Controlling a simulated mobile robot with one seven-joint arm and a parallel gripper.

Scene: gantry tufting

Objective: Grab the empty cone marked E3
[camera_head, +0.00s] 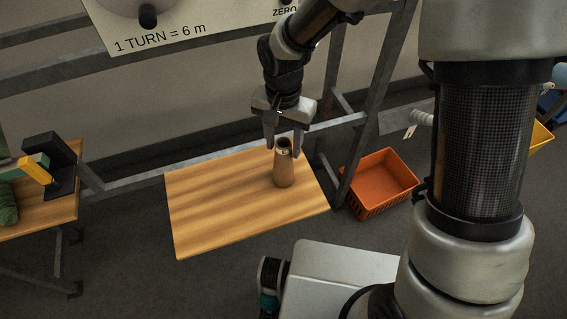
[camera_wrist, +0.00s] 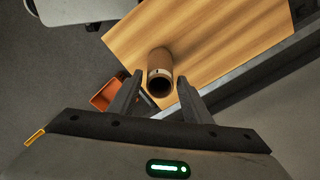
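A brown cone (camera_head: 284,168) stands upright on the wooden board (camera_head: 215,205), near its right side. In the wrist view the cone (camera_wrist: 160,62) shows its dark open top, and no yarn is seen on it. I cannot read any mark on it. My gripper (camera_head: 284,146) is open, with its fingers pointing down at the cone's top. In the wrist view the fingertips of my gripper (camera_wrist: 160,80) lie to the left and right of the cone's rim with gaps. I cannot tell whether the tips are below the rim.
An orange crate (camera_head: 382,182) stands on the floor right of the board, beyond a grey frame post (camera_head: 368,135). A second table (camera_head: 62,205) at the left holds green yarn (camera_head: 8,205) and a dark stand (camera_head: 62,165). The board's left half is bare.

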